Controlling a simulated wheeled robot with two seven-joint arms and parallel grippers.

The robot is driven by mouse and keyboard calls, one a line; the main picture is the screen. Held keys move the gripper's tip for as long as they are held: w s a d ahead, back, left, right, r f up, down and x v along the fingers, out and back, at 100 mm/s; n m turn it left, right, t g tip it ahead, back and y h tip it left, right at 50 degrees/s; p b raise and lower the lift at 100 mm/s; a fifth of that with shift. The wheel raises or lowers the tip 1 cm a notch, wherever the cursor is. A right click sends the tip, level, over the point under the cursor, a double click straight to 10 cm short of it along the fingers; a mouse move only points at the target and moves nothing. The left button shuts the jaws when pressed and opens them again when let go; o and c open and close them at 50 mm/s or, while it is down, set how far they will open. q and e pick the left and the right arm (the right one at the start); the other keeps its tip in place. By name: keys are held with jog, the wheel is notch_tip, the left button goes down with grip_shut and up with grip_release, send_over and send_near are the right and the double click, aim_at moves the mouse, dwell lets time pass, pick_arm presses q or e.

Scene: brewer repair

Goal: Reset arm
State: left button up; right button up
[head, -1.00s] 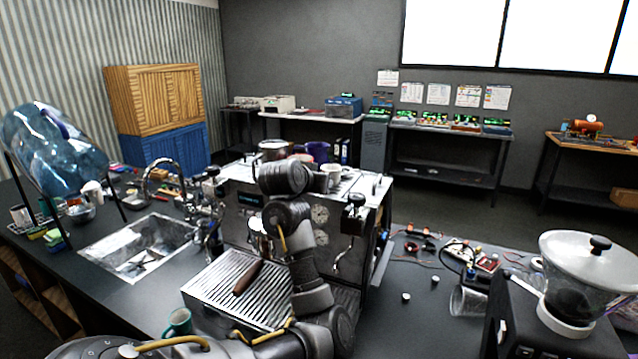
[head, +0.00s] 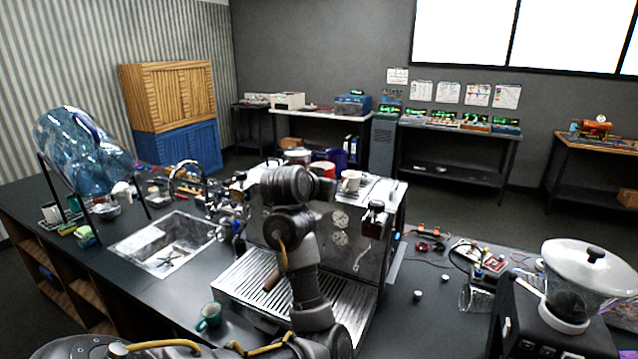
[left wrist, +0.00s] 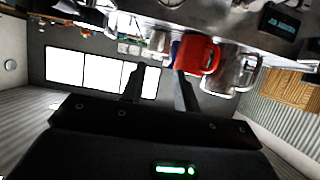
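My left arm (head: 300,270) rises from the bottom of the head view in front of the espresso machine (head: 395,215). Its wrist is near the machine's top, and its fingers are mostly hidden there. In the left wrist view, which is upside down, the left gripper (left wrist: 159,88) has its two fingers apart with nothing held between them. A red mug (left wrist: 196,54) appears just beyond one finger; I cannot tell whether they touch. A metal pitcher (left wrist: 233,70) is beside the mug. My right gripper is not in view.
A sink (head: 165,243) and a tilted water bottle (head: 85,150) are at left. A green cup (head: 208,316) stands by the drip tray (head: 245,282). A brown handle (head: 272,278) shows over the tray, partly hidden. A grinder (head: 575,290) stands at right.

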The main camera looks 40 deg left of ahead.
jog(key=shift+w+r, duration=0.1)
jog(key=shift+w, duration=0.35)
